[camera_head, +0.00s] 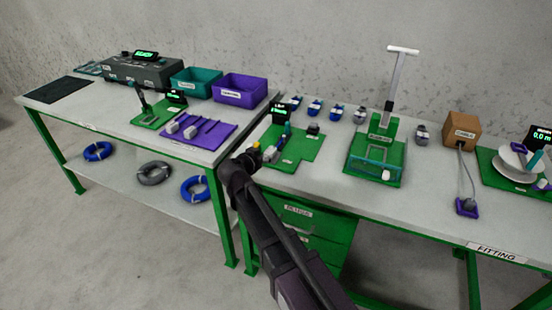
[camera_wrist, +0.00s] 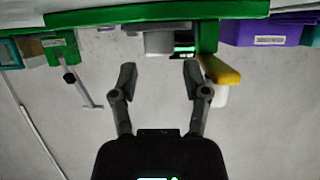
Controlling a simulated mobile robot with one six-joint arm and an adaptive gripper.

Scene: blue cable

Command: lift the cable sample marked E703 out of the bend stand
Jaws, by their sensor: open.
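My gripper (camera_wrist: 160,82) is open and empty in the wrist view, its two dark fingers spread apart. A pale grey block (camera_wrist: 158,42) on a green plate shows beyond the fingertips. A yellow-handled thing (camera_wrist: 218,70) is just right of the right finger. In the head view my gripper (camera_head: 243,163) is at the near-left corner of the right bench, partly hiding the green plate (camera_head: 297,150) there. I cannot read the mark E703 on any piece, and I cannot tell for sure which fixture is the bend stand.
The left bench holds a purple board (camera_head: 195,148) with grey blocks, a teal bin (camera_head: 195,88) and a purple bin (camera_head: 240,95). A green press (camera_head: 385,125) with a T-handle stands on the right bench. Cable coils (camera_head: 155,172) lie on the lower left shelf.

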